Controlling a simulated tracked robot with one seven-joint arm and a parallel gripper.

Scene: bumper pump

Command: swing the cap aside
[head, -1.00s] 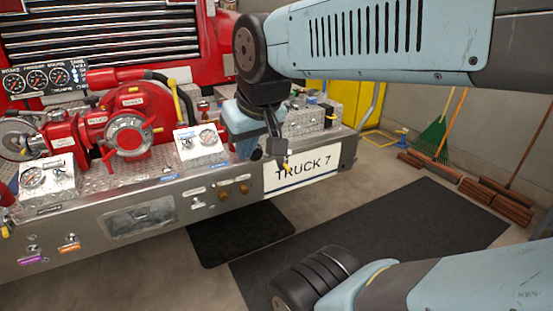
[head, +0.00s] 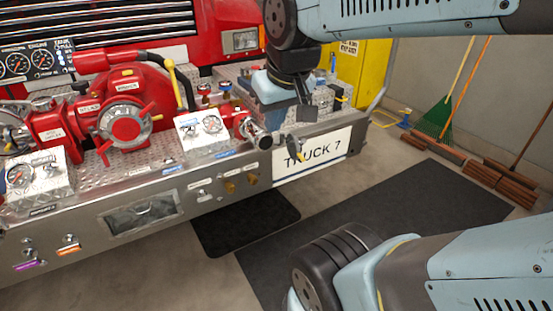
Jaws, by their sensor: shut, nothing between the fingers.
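On the right part of the truck's bumper, a red outlet fitting (head: 238,121) ends in a silver-grey mouth (head: 262,141) facing right and toward me. A small dark grey piece with a yellow tab, apparently the cap (head: 290,144), shows just right of the mouth, in front of the "TRUCK 7" plate. It looks apart from the mouth, but its hinge is too small to make out. My gripper (head: 306,114) is shut and empty, pointing down above and right of the cap. I cannot tell whether it touches the cap.
A red pump (head: 125,120) and white gauge boxes (head: 202,130) stand left of the outlet. A metal box (head: 330,98) lies behind my gripper. Floor mats (head: 245,222) lie before the bumper.

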